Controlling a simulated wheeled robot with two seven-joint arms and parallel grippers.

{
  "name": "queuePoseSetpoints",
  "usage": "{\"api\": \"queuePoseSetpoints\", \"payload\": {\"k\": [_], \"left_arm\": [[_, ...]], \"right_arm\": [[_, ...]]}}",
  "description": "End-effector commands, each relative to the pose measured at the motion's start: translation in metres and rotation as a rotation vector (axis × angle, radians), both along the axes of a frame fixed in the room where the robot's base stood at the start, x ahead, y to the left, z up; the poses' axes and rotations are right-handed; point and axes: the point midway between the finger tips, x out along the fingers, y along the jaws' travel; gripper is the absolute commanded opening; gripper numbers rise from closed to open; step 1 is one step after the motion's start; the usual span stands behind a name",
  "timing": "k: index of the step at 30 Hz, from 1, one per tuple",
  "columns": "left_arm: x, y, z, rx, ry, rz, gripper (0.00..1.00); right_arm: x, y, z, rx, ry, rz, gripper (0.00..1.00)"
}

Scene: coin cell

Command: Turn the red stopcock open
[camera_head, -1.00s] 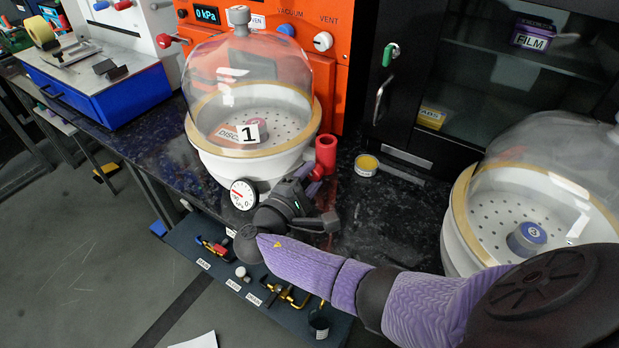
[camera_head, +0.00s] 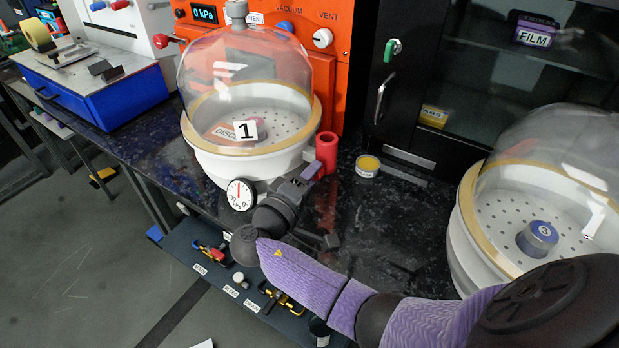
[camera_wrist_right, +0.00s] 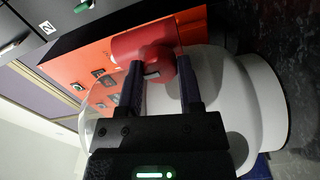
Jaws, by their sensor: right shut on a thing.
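The red stopcock (camera_head: 327,150) is at the right side of the glass-domed desiccator marked 1 (camera_head: 205,150). In the right wrist view, a round red knob (camera_wrist_right: 159,62) sits between the two dark fingers, in front of a wider red cylinder (camera_wrist_right: 140,42). My right gripper (camera_head: 312,172) is shut on the red stopcock; it also shows in the right wrist view (camera_wrist_right: 161,75). The gripper hides part of the stopcock in the head view. A round dial gauge (camera_head: 240,194) is left of the gripper. My left gripper is out of view.
An orange vacuum oven (camera_head: 335,75) stands behind the desiccator. A second domed desiccator (camera_head: 462,222) is at the right, near my right arm. A yellow-topped tin (camera_head: 367,166) lies on the dark bench. Below the bench edge is a tray with several fittings (camera_head: 215,268).

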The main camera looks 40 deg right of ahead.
Motion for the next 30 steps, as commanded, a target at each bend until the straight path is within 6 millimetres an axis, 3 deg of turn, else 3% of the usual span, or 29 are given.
{"api": "queuePoseSetpoints", "payload": {"k": [15, 16, 20, 30], "left_arm": [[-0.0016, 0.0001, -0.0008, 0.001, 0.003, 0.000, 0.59], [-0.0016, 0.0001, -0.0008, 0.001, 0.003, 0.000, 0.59], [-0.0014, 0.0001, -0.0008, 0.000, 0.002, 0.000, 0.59], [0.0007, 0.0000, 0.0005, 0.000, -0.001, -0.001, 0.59]], "right_arm": [[-0.0005, 0.0002, -0.0015, 0.009, -0.010, -0.001, 0.00], [-0.0004, 0.0002, -0.0015, 0.009, -0.010, -0.001, 0.52], [-0.0003, 0.0003, -0.0012, 0.008, -0.011, 0.000, 0.80], [-0.0022, 0.0065, -0.0002, 0.008, -0.011, 0.002, 0.81]]}}
